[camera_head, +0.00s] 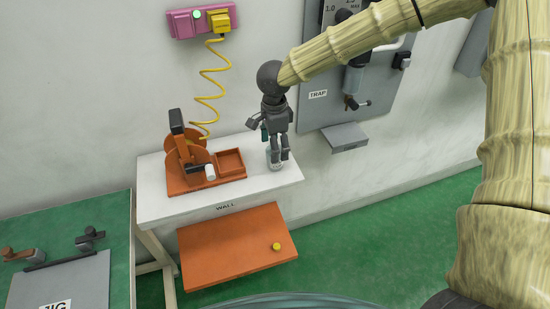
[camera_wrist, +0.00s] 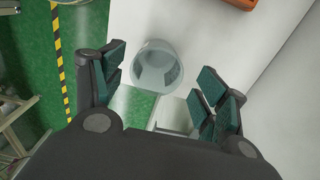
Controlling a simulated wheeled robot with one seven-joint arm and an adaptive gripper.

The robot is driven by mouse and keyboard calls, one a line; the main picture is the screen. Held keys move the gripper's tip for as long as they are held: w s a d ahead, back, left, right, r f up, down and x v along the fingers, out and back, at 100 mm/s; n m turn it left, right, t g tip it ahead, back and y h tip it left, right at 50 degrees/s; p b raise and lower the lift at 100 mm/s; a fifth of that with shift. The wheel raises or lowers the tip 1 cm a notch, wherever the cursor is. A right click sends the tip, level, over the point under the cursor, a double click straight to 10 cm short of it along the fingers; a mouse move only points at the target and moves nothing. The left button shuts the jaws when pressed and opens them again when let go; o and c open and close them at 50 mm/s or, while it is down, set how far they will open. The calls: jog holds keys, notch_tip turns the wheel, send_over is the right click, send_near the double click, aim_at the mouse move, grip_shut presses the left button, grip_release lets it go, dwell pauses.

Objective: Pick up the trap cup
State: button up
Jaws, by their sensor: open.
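The trap cup, a clear, round, open-topped cup (camera_wrist: 157,68), stands on the white wall shelf (camera_head: 158,202). In the head view the cup (camera_head: 275,166) is near the shelf's right end, partly hidden by my gripper (camera_head: 278,153). My gripper points down over it with its fingers apart. In the wrist view, the green-padded fingers of my gripper (camera_wrist: 163,86) show to the left and right of the cup, with nothing held between them. I cannot tell whether either finger touches the cup.
An orange device with a tray (camera_head: 231,163) stands on the shelf left of the cup. A grey wall panel labelled TRAP (camera_head: 352,118) with a small ledge (camera_head: 347,137) is to the right. An orange panel (camera_head: 235,247) is below the shelf. Green floor (camera_head: 385,225) lies open at right.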

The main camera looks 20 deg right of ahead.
jog(key=f, duration=0.4)
jog(key=shift+s+p, duration=0.2)
jog(key=shift+p, duration=0.2)
jog(key=c, duration=0.9)
